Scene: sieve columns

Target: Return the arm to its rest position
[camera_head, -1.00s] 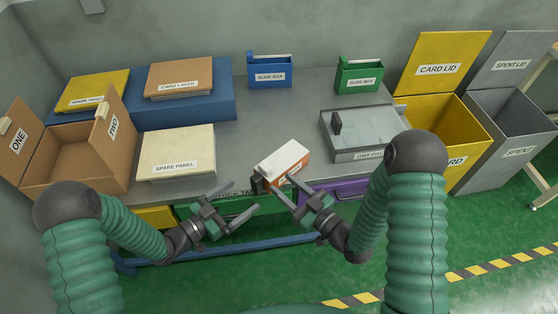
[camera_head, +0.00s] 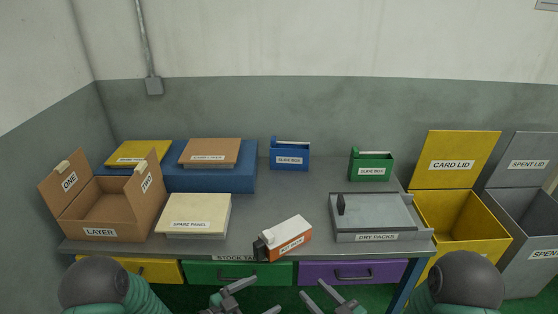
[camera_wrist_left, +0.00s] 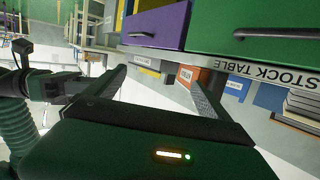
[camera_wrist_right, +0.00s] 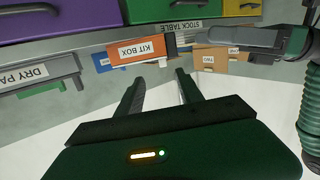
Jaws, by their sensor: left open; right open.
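My left gripper (camera_head: 255,297) is open and empty at the bottom of the head view, in front of the table's front edge. My right gripper (camera_head: 314,289) is open and empty to its right, also in front of the edge. Both arms show only in part there; their forearms run out of the bottom of the frame. The open fingers also show in the left wrist view (camera_wrist_left: 157,80) and the right wrist view (camera_wrist_right: 160,78), with nothing between them. The orange and white kit box (camera_head: 289,240) lies askew at the front edge of the table, apart from both grippers.
The grey stock table (camera_head: 270,205) has yellow, green (camera_head: 238,272) and purple (camera_head: 352,272) drawers below. On it stand an open carton (camera_head: 100,231), a spare panel (camera_head: 197,226), blue (camera_head: 290,157) and green slide boxes (camera_head: 371,166) and a dry packs tray (camera_head: 375,237). Yellow (camera_head: 465,243) and grey bins stand right.

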